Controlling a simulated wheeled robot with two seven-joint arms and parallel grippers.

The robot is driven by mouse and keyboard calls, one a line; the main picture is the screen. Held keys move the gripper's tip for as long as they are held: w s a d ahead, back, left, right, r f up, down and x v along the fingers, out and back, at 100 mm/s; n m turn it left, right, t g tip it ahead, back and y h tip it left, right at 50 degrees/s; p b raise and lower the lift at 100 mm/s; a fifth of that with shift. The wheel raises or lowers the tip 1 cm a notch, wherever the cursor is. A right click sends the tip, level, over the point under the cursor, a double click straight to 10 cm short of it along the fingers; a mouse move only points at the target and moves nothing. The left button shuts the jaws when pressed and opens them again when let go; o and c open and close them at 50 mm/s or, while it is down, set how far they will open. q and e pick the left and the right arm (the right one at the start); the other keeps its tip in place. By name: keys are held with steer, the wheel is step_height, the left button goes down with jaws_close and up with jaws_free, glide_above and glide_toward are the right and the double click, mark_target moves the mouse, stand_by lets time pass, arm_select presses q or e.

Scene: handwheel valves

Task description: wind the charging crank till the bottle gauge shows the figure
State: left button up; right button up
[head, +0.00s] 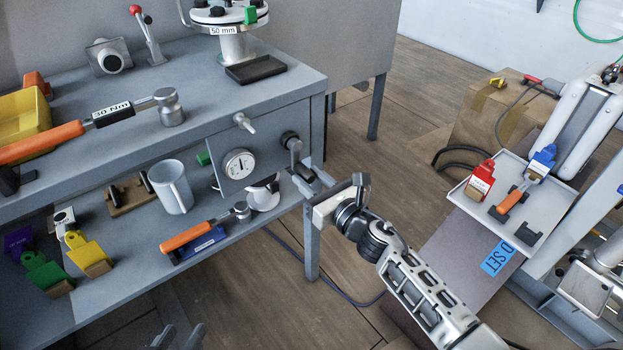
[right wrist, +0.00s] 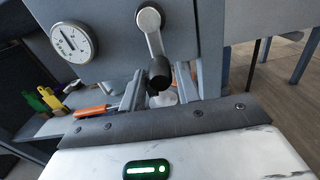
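The charging crank (head: 291,146) is on the front panel of the bench. In the right wrist view its arm hangs down from a round hub to a black knob (right wrist: 160,73). The white dial gauge (head: 238,164) is left of the crank; it also shows tilted in the right wrist view (right wrist: 74,43), its figures too small to read surely. My right gripper (head: 303,180) is at the crank's lower end. Its fingers (right wrist: 157,90) are apart, with the knob's end between them; contact cannot be told. My left gripper (head: 181,335) shows at the bottom edge, fingers apart and empty.
A torque wrench (head: 68,132) lies on the bench top, near a yellow bin (head: 22,124). A small handle (head: 244,123) projects above the gauge. The lower shelf holds a grey mug (head: 171,187) and colored tags. A tray (head: 548,207) stands at right.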

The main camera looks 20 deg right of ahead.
steer(key=shift+o, duration=0.9)
steer(key=shift+s, duration=0.1)
steer(key=shift+v, duration=2.95)
steer(key=shift+s, duration=0.1)
